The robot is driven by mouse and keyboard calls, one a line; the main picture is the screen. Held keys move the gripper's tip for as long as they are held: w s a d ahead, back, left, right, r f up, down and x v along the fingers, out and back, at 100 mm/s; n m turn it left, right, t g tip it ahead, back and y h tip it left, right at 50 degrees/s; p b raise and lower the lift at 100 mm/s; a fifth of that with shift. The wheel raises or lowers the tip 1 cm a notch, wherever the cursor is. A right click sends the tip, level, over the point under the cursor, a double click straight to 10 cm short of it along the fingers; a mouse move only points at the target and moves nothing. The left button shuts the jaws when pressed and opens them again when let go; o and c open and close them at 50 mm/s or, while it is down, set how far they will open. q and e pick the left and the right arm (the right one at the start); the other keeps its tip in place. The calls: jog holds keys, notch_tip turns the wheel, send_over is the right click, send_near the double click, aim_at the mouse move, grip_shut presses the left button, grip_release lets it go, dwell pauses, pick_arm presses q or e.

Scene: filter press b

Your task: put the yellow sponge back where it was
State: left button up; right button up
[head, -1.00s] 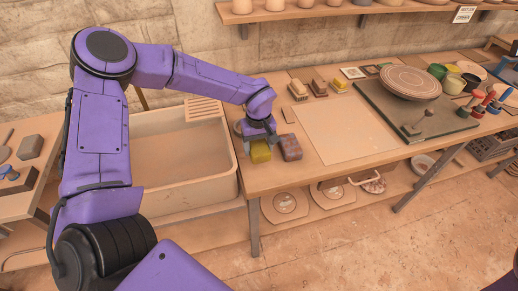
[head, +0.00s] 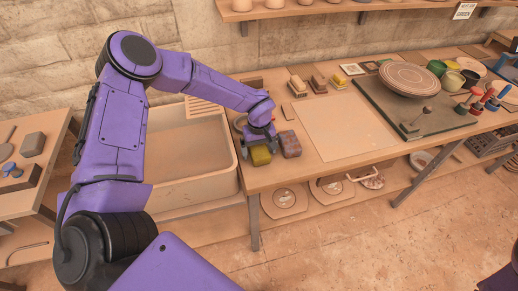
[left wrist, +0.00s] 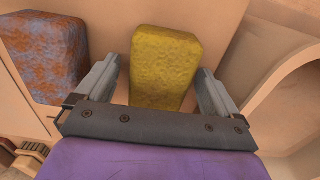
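The yellow sponge (head: 261,156) is at the left front corner of the wooden workbench, directly below my left gripper (head: 259,139). In the left wrist view the yellow sponge (left wrist: 163,65) lies between the two fingers of my left gripper (left wrist: 160,90). The gripper is open, with a gap visible on the left side of the sponge. The sponge's near end is hidden behind the gripper's bar. My right gripper is out of view.
A mottled blue-and-brown block (head: 290,144) sits close to the right of the sponge. A cream sink (head: 190,190) is left of the workbench (head: 300,172). A pale board (head: 345,128) lies flat to the right. Brushes and a small yellow block (head: 338,83) are at the back.

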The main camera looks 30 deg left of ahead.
aim_at(259, 149)
pick_arm(q)
jog(key=shift+r, duration=0.15)
notch_tip(259, 149, up, 12)
jog(key=b, duration=0.2)
dwell(1.2)
